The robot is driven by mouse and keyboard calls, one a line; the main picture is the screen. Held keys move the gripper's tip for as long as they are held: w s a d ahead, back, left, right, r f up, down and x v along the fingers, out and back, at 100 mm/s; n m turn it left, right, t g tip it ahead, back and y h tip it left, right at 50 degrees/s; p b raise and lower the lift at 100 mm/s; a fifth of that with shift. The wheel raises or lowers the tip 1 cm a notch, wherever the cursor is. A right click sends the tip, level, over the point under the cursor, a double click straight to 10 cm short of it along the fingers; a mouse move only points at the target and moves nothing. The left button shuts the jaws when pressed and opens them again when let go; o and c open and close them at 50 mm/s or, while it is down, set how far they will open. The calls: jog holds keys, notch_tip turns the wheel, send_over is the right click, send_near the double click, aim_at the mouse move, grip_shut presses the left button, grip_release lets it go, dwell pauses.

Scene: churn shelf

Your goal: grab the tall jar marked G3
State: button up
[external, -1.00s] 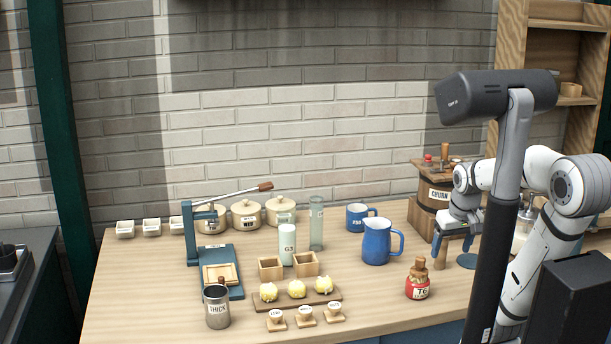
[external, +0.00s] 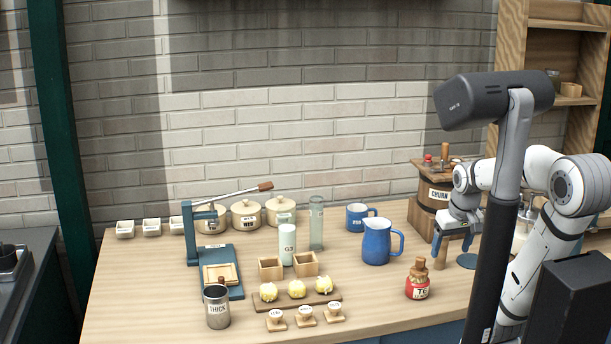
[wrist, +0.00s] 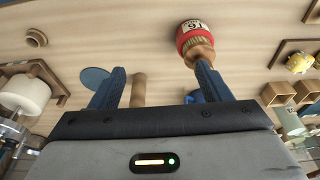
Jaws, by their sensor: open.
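The tall jar marked G3 (external: 287,243) is a pale, whitish-green cylinder standing upright near the middle of the counter, behind two small wooden boxes. Its label faces the external camera. My gripper (external: 456,246) is at the right side of the counter, well to the right of the jar and apart from it. In the wrist view my gripper (wrist: 155,90) shows two blue fingers spread apart with nothing held between them. A pale green cylinder at the right edge of the wrist view may be the jar, but I cannot tell.
A clear tall glass (external: 316,224) stands right behind the jar. A blue pitcher (external: 377,242) and a red bottle (external: 418,281) stand between the jar and my gripper. Wooden boxes (external: 271,268) and a board with yellow balls are in front. A blue lever press (external: 222,255) is left.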

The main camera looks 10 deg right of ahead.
jog(key=w+a+r+n+p, duration=0.1)
jog(key=w+a+r+p, duration=0.35)
jog(key=w+r, duration=0.4)
jog(key=n+g+p, duration=0.3)
jog(key=p, duration=0.4)
send_over(286, 217)
jog(key=w+d, duration=0.1)
jog(key=w, duration=0.1)
notch_tip(286, 217, down, 3)
jog(key=f+p, duration=0.1)
jog(key=f, duration=0.2)
jog(key=f+p, duration=0.1)
jog(key=f, duration=0.3)
jog(key=shift+w+a+f+p, duration=0.15)
jog(key=shift+w+p, duration=0.05)
jog(key=shift+p, duration=0.15)
grip_shut()
